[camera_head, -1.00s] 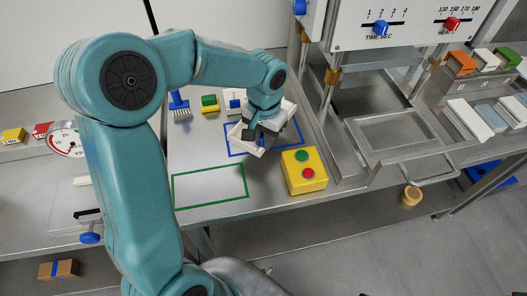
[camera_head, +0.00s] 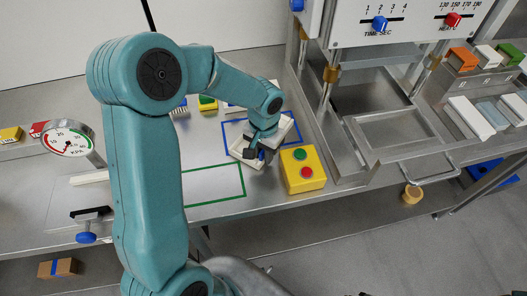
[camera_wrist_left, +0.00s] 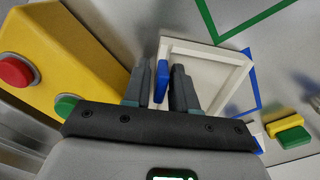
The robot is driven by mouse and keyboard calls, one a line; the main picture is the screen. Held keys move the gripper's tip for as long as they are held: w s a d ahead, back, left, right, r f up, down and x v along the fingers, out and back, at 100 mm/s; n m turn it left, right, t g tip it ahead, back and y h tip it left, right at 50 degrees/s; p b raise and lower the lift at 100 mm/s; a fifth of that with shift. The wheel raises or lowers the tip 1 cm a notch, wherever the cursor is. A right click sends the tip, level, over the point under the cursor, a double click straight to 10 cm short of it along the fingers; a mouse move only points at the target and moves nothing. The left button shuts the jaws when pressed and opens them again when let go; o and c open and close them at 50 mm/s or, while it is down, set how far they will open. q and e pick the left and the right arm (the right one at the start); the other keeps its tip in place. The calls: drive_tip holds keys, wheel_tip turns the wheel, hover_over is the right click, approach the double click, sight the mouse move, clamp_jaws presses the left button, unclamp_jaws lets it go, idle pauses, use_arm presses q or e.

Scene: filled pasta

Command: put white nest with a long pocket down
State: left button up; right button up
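The white nest (camera_head: 284,129) is a pale tray with a long pocket and a blue tab; my left gripper covers part of it in the head view. It lies at or just above the blue outline (camera_head: 229,122), and its near left corner reaches over the line; I cannot tell whether it touches the table. In the left wrist view the nest (camera_wrist_left: 207,47) is ahead of the fingers. My left gripper (camera_wrist_left: 161,88) has its fingers close on both sides of the blue tab (camera_wrist_left: 161,80). It also shows in the head view (camera_head: 260,154). My right gripper is not in view.
A yellow box (camera_head: 303,180) with green and red buttons stands close right of the nest. An empty green outline (camera_head: 215,200) lies at front left. A gauge (camera_head: 68,138) stands at left. The press with its metal frame (camera_head: 395,132) is at right.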

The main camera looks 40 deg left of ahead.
use_arm(q)
drive_tip(key=shift+o, duration=0.5)
drive_tip(key=shift+w, duration=0.15)
drive_tip(key=shift+s+r, duration=0.25)
drive_tip(key=shift+w+r+p, duration=0.1)
drive_tip(key=shift+r+p, duration=0.15)
drive_tip(key=shift+p, duration=0.1)
wheel_tip(320, 180, up, 12)
drive_tip(key=shift+f, duration=0.2)
drive_tip(key=shift+w+f, duration=0.1)
drive_tip(key=shift+d, duration=0.1)
